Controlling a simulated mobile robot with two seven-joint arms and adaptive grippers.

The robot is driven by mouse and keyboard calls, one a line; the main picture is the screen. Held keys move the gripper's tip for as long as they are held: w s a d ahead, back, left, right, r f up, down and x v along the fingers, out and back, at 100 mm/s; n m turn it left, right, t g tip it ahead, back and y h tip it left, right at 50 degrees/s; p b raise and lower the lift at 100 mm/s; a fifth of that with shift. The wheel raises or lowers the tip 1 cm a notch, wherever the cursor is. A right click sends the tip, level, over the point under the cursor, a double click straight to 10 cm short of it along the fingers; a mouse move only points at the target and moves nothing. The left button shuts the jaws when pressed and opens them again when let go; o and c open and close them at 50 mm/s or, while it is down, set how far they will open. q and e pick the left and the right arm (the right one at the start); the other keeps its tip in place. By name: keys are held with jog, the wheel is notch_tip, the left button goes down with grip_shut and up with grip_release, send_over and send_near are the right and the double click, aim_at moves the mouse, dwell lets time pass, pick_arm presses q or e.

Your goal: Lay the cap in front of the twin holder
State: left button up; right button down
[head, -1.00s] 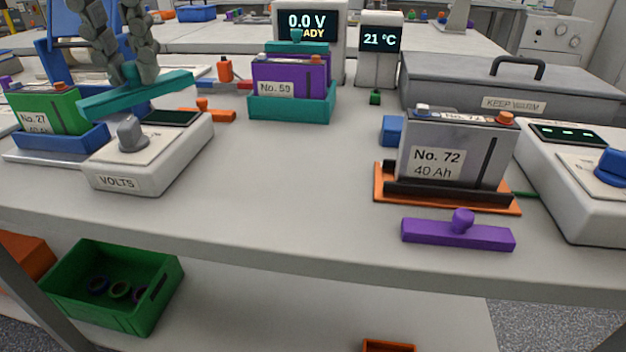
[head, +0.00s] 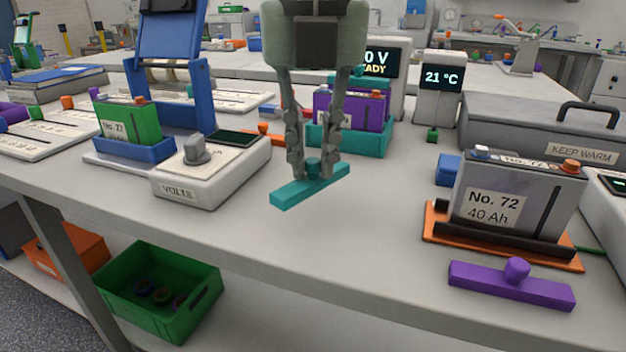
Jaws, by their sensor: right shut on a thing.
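The teal cap (head: 309,190), a bar with a knob, is in the head view near the middle. My right gripper (head: 314,172) points down and is shut on its knob. The cap seems held above the table, with bare table around it. To its right, an orange holder (head: 436,234) carries a grey battery marked No. 72 (head: 510,208), with another label showing behind its top. Behind the cap, a teal holder (head: 350,140) carries a purple battery (head: 325,110), partly hidden by my gripper. The frames do not name which is the twin holder. My left gripper is not in view.
A purple cap (head: 511,285) lies before the orange holder, near the front edge. A VOLTS meter (head: 210,172) and a green battery (head: 128,122) in a blue holder stand left. Bare table (head: 375,220) lies between the cap and orange holder. A KEEP WARM box (head: 530,130) stands back right.

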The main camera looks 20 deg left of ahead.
aim_at(313, 163)
notch_tip(313, 163, down, 3)
jog(key=shift+f, duration=0.45)
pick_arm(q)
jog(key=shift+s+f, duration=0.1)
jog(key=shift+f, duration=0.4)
pick_arm(e)
jog(key=shift+f, duration=0.1)
jog(key=c, duration=1.5)
grip_release()
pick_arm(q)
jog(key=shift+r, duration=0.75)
